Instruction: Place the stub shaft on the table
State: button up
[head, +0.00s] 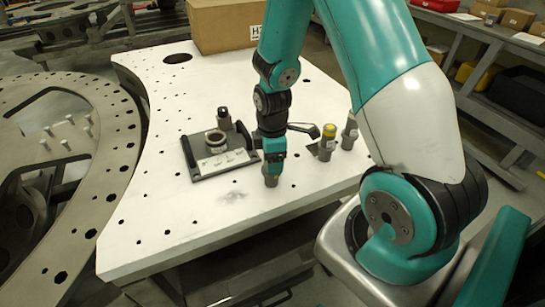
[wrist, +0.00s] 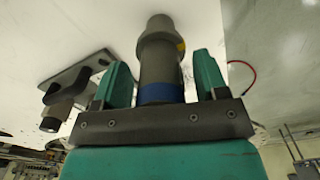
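The stub shaft (wrist: 160,60) is a grey stepped cylinder with a blue band and a small yellow mark. In the wrist view it stands between the teal fingers of my gripper (wrist: 163,85). A gap shows between the shaft and the right finger, and a narrower one on the left, so the gripper looks open around it. In the head view, my gripper (head: 272,168) points down over the white table (head: 150,215). The shaft's grey lower end (head: 271,182) shows below it and appears to meet the tabletop; exact contact is hard to tell.
A dark fixture plate (head: 195,172) with a ring (head: 215,140) and a post (head: 224,118) lies left of my gripper. A yellow-topped grey part (head: 327,143) and another grey part (head: 350,132) stand to the right. A cardboard box (head: 222,27) is at the back. The front-left tabletop is clear.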

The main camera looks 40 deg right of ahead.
jog(key=shift+r, duration=0.1)
notch_tip(320, 180, up, 11)
jog(key=shift+r+b, duration=0.2)
jog(key=shift+b, duration=1.05)
jog(key=s+a+r+m+y, duration=0.2)
jog(key=s+a+r, duration=0.3)
jog(key=s+a, duration=0.3)
jog(key=s+a+r+m+y, duration=0.2)
jog(key=s+a+r, duration=0.2)
jog(key=s+a, duration=0.4)
jog(key=a, duration=0.5)
jog(key=shift+s+r+m, duration=0.15)
jog(key=shift+r+m, duration=0.25)
